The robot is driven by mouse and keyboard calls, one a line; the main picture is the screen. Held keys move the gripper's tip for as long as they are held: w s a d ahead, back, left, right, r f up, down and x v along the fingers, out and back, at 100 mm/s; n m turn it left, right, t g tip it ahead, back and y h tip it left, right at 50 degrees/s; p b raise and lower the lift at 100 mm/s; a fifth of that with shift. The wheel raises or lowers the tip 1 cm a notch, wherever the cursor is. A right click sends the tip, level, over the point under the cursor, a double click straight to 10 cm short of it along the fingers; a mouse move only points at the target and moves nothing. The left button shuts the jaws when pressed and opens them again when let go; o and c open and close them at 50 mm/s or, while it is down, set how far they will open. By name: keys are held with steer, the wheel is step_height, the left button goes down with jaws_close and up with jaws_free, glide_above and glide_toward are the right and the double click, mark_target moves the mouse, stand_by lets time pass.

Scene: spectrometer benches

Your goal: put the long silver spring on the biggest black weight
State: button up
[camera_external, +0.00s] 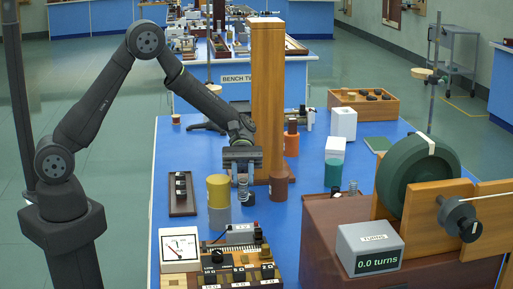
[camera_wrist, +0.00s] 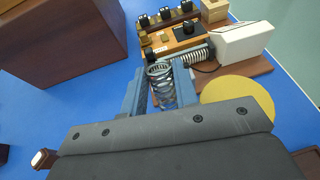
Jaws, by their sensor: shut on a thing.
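My gripper (camera_external: 243,172) points down above the blue bench, in front of the tall wooden post. It is shut on a silver coil spring (camera_wrist: 160,84), which stands upright between the fingers in the wrist view. The spring also shows below the fingers in the external view (camera_external: 243,191); I cannot tell if its lower end touches the bench. Several black discs, which look like weights, lie in a wooden tray at the back right; one of them (camera_external: 372,98) is near its middle. I cannot tell which is biggest. The gripper is well apart from this tray (camera_external: 388,113).
A white box (camera_external: 343,124) and a teal-filled beaker (camera_external: 334,172) stand to the right. A large green wheel (camera_external: 405,190) is at the front right.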

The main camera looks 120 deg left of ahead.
steer(key=s+a+r+n+t+y, duration=0.3)
steer(key=s+a+n+t+y, duration=0.5)
steer(key=a, duration=0.6)
steer(key=shift+m+t+h, duration=0.3)
steer(key=shift+h, duration=0.4)
steer(key=shift+s+f, duration=0.4)
steer(key=shift+f, duration=1.25)
steer(key=shift+s+f, duration=0.4)
steer(key=shift+f, duration=1.25)
steer(key=shift+s+f, duration=0.4)
steer(key=shift+f, duration=1.25)
steer(key=o, duration=1)
steer(key=shift+o, duration=0.2)
steer(key=v, duration=1.2)
steer(key=shift+w, duration=0.1)
